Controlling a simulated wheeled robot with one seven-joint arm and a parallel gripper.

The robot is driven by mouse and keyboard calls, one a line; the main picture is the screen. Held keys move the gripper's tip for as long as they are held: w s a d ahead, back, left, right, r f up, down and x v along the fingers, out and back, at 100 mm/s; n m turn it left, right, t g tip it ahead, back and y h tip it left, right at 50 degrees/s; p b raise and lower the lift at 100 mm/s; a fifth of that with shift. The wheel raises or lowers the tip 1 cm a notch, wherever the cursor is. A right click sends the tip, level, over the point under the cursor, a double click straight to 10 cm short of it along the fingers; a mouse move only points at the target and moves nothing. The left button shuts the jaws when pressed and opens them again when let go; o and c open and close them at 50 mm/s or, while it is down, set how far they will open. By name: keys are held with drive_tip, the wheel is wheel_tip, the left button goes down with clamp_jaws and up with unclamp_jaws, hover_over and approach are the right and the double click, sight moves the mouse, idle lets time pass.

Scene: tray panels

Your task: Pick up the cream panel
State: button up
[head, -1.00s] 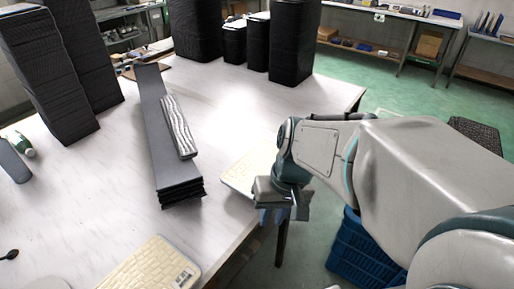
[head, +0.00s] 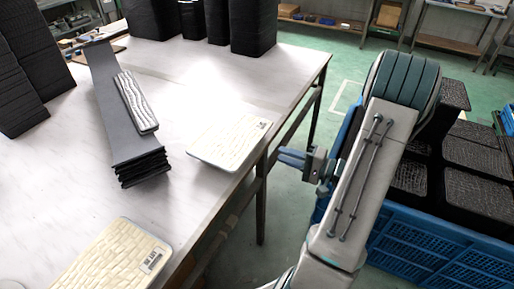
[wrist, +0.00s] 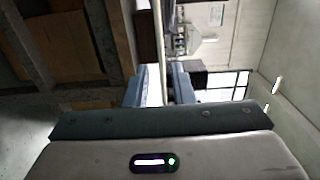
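Two cream panels with a bumpy tile-like surface lie flat on the white table. One cream panel (head: 228,142) is at the table's right edge, with a small label at its far right corner. The other cream panel (head: 112,256) is at the near edge, also with a label. My gripper (head: 287,157) is beyond the table's right edge, beside the far panel and apart from it, fingers pointing left at the table. In the wrist view its two blue fingers (wrist: 158,88) stand apart with a gap, and I see no panel held between them.
A stack of dark grey panels (head: 122,125) carries a wavy-patterned strip (head: 137,103). Tall black stacks (head: 252,25) stand at the back of the table. A blue crate (head: 430,245) with black textured panels is at the right. A table leg (head: 261,210) is below the edge.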

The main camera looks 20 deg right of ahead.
sight(257, 144)
drive_tip(key=p+x, duration=0.1)
drive_tip(key=x, duration=0.9)
drive_tip(key=shift+w+d+f, duration=0.1)
drive_tip(key=shift+d, duration=0.15)
clamp_jaws()
wheel_tip(257, 144, up, 3)
drive_tip(key=shift+f+p, duration=0.15)
drive_tip(key=shift+p, duration=0.65)
drive_tip(key=shift+f, duration=0.1)
